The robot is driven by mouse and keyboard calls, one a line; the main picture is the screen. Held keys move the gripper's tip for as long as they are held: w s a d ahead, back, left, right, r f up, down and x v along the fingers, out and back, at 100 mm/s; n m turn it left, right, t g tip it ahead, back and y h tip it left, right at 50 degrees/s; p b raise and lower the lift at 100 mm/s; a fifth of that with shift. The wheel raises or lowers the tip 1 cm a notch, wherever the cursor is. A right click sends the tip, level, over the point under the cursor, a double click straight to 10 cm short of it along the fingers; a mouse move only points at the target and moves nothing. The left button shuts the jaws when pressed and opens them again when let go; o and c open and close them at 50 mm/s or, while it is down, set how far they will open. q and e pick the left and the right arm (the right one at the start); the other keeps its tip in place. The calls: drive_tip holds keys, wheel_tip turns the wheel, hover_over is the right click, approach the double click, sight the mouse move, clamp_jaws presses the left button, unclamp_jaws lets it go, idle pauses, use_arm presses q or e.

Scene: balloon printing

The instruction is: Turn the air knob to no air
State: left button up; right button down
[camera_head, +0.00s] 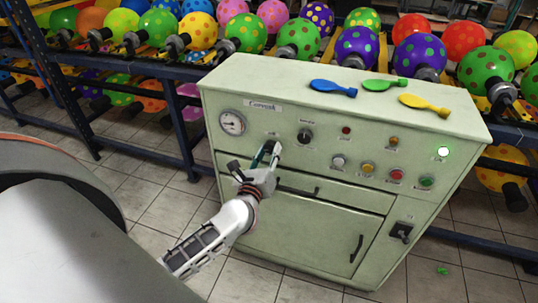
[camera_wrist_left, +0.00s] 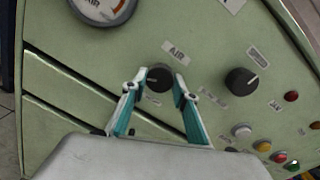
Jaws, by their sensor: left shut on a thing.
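The air knob (camera_wrist_left: 159,78) is a black round dial under an "AIR" label on the front of the pale green machine (camera_head: 300,225). A pale pointer line shows on the knob, but I cannot tell its exact setting. My left gripper (camera_head: 270,150) is at the machine's upper front panel. In the left wrist view its teal and white fingers (camera_wrist_left: 160,92) are on either side of the air knob, shut on it. In the head view the fingers largely hide the knob. My right gripper is in neither view.
A second black knob (camera_head: 305,135) sits right of the air knob. A gauge (camera_head: 232,122) is to its left; coloured buttons and lamps are to the right. Blue (camera_head: 333,88), green (camera_head: 385,84) and yellow (camera_head: 424,104) deflated balloons lie on top. Balloon racks stand behind.

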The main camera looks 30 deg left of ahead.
use_arm(q)
drive_tip(key=shift+n+b, duration=0.95)
drive_tip(key=shift+n, duration=1.15)
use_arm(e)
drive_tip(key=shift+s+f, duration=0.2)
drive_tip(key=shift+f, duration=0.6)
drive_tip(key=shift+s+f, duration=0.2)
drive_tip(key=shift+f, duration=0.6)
use_arm(q)
drive_tip(key=o, duration=1.1)
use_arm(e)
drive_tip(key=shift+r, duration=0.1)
use_arm(q)
drive_tip(key=v, duration=1.2)
drive_tip(key=shift+r, duration=0.2)
